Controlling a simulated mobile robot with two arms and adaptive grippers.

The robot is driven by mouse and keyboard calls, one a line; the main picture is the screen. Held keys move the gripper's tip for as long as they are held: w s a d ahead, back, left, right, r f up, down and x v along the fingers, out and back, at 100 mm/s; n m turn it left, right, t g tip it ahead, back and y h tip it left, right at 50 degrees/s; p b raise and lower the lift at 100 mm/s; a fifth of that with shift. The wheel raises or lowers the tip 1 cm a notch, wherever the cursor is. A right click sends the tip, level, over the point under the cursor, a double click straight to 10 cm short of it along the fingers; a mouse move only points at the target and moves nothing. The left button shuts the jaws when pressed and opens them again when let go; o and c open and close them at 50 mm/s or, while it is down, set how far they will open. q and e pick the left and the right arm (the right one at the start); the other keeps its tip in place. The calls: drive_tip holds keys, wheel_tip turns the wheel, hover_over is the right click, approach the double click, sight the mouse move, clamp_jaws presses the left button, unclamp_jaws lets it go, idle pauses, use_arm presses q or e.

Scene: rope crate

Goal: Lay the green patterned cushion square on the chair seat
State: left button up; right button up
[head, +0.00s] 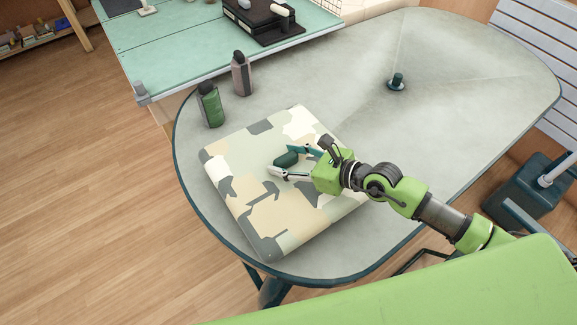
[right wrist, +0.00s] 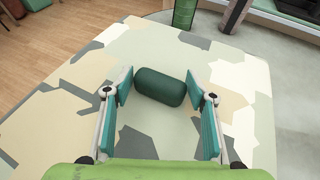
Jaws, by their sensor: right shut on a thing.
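The green patterned cushion (head: 245,208) is a thick square with camouflage patches in green, grey, cream and tan. It lies flat on the near left part of an oval grey table; its top also fills much of the right wrist view (right wrist: 150,50). A dark green rounded grip (right wrist: 160,87) stands at the middle of its top. My right gripper (head: 284,160) reaches in from the right, low over the cushion, with its teal finger pads on either side of this grip, shut on it. My left gripper is not in view. I cannot make out a chair seat.
The grey table (head: 465,75) is mostly clear to the right, with a small dark knob (head: 397,81) on it. A green bottle (head: 210,104) and a grey-pink bottle (head: 241,73) stand just behind the cushion. A green-topped table (head: 190,45) adjoins at the back left.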

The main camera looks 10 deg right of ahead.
sight(295, 164)
drive_tip(key=shift+w+d+f, duration=0.15)
drive_tip(key=shift+w+f, duration=0.15)
drive_tip(key=shift+w+d+f+b, duration=0.15)
drive_tip(key=shift+f+b, duration=0.15)
drive_tip(key=shift+f, duration=0.3)
drive_tip(key=shift+w+f+b, duration=0.1)
drive_tip(key=shift+f+b, duration=0.2)
drive_tip(key=shift+f, duration=0.7)
drive_tip(key=o, duration=1.5)
drive_tip(key=shift+s+f, duration=0.1)
